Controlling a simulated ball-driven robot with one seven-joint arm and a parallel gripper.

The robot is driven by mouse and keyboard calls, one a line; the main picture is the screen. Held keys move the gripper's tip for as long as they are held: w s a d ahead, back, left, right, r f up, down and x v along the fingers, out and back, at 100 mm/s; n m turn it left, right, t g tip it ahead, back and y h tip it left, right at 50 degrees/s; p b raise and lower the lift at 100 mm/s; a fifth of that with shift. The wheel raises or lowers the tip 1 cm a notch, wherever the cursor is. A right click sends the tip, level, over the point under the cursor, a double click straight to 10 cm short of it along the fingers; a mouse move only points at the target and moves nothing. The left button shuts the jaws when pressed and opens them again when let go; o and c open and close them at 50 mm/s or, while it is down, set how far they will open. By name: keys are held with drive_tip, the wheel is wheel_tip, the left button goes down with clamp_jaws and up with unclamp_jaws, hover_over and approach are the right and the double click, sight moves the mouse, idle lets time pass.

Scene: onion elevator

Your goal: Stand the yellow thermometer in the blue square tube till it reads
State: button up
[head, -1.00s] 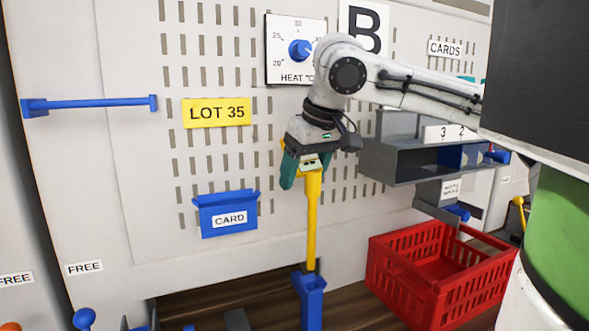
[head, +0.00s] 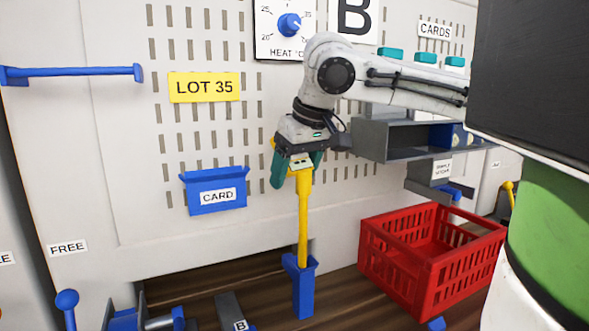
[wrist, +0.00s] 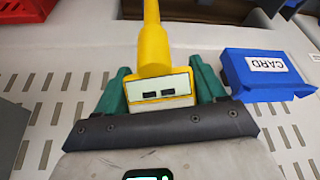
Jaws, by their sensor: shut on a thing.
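The yellow thermometer (head: 303,215) hangs upright below my gripper (head: 298,166), which is shut on its head end. Its lower end meets the mouth of the blue square tube (head: 303,291) and appears to be inside it; how deep is hidden by the tube wall. In the wrist view my green fingers (wrist: 158,88) clasp the thermometer's head (wrist: 157,92) from both sides. Its pale display shows two dark dashes, with no number.
A red crate (head: 420,290) stands right of the tube. A blue CARD holder (head: 215,205) is on the panel at left, under a yellow LOT 35 sign (head: 204,88). A grey shelf (head: 385,140) juts out at right. A HEAT dial (head: 289,25) is above.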

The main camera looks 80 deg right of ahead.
sight(309, 178)
drive_tip(key=shift+f+b, duration=3.35)
drive_tip(key=shift+f, duration=1.7)
drive_tip(key=o, duration=1.6)
drive_tip(key=v, duration=1)
drive_tip(key=shift+s+r+p, duration=0.1)
drive_tip(key=shift+r+p, duration=0.2)
drive_tip(key=shift+r, duration=0.05)
